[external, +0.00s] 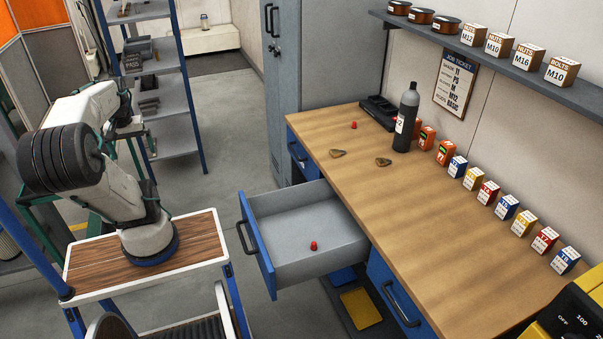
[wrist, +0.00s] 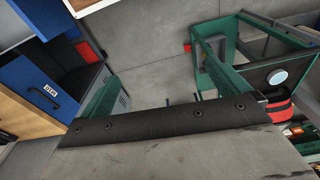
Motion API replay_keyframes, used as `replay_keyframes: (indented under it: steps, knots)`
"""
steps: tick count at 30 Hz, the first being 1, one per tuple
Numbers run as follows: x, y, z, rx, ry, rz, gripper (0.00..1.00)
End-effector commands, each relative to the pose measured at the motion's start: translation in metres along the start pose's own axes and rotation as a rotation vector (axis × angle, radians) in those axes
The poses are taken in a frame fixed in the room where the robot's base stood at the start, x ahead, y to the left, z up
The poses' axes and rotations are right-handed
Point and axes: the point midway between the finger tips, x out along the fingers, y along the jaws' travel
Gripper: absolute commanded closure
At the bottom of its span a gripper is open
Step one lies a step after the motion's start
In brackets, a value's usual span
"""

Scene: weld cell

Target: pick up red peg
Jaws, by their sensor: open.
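One small red peg (external: 313,246) stands in the open grey drawer (external: 285,215), near its front part. Another small red peg-like piece (external: 353,125) is on the wooden bench top (external: 400,195), towards its far left end. My gripper (external: 134,128) is at the end of my folded arm, above my cart at the left, well away from both. It is small in the external view; it is open and no object shows in it. In the wrist view neither piece can be made out.
A grey bottle (external: 407,118), two brownish pieces (external: 383,162), orange boxes and a row of labelled boxes (external: 489,192) stand on the bench. The blue drawer front (external: 257,246) juts out towards my cart. A shelf rack (external: 165,85) stands behind my arm.

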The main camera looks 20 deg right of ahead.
Motion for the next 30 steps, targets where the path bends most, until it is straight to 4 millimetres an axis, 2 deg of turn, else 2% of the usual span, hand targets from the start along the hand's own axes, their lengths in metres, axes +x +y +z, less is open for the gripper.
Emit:
replay_keyframes:
  steps: [3,7,8,11,14,23,26,29,30]
  knots:
    - [-0.004,-0.010,0.001,-0.054,0.022,-0.005,0.00]
    - [-0.004,-0.012,0.001,-0.066,0.021,-0.006,0.00]
    - [-0.004,-0.012,0.001,-0.066,0.021,-0.006,0.03]
    - [-0.004,-0.012,0.001,-0.065,0.021,-0.006,0.31]
    - [-0.004,-0.012,0.001,-0.064,0.021,-0.006,0.53]
    - [-0.004,-0.011,-0.003,-0.050,0.024,-0.008,0.53]
    - [-0.008,-0.011,-0.021,0.039,0.047,-0.026,0.53]
    - [-0.014,-0.004,-0.063,0.245,0.101,-0.066,0.53]
    - [-0.017,0.001,-0.085,0.357,0.130,-0.089,0.53]
